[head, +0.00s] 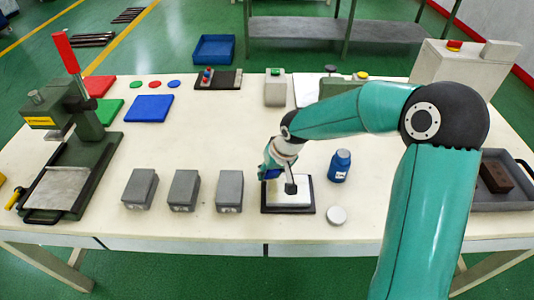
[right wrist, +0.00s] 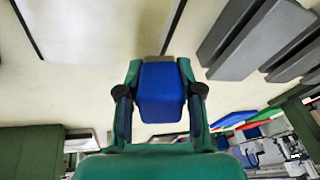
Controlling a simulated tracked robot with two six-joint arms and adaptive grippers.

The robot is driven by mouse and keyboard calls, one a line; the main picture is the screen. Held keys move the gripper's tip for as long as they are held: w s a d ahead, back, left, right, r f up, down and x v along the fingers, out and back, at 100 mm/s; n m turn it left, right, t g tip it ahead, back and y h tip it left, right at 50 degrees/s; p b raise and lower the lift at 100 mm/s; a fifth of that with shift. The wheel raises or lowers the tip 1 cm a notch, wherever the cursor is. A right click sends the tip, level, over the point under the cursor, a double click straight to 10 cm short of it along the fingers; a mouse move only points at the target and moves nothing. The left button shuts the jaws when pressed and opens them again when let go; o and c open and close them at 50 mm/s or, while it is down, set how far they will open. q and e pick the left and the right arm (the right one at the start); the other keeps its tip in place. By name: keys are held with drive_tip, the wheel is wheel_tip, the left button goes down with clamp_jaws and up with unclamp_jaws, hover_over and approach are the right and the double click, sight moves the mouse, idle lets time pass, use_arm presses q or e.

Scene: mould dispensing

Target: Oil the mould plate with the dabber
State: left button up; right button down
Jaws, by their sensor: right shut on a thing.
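The mould plate (head: 302,195) is a pale plate on a dark base near the table's front edge, right of the grey blocks. My right gripper (head: 269,168) is over its left back part, shut on a blue piece, which I take as the dabber (head: 271,174). In the right wrist view the blue piece (right wrist: 161,92) sits between the two fingers. A small dark block (head: 291,188) shows over the plate in the head view; whether it is part of the dabber, and whether it touches the plate, I cannot tell. My left gripper is not in view.
A blue bottle (head: 340,165) and a round white lid (head: 337,215) are right of the plate. Several grey blocks (head: 184,189) stand to its left. A green press (head: 75,150) is at the left, a grey tray (head: 500,207) at the right.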

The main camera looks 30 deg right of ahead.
wheel_tip(320, 180, up, 3)
drive_tip(key=shift+s+f+p, duration=0.1)
drive_tip(key=shift+p, duration=0.35)
wheel_tip(320, 180, up, 2)
drive_tip(key=shift+p, duration=0.75)
drive_tip(key=shift+r+p, duration=0.65)
drive_tip(key=shift+r, duration=0.5)
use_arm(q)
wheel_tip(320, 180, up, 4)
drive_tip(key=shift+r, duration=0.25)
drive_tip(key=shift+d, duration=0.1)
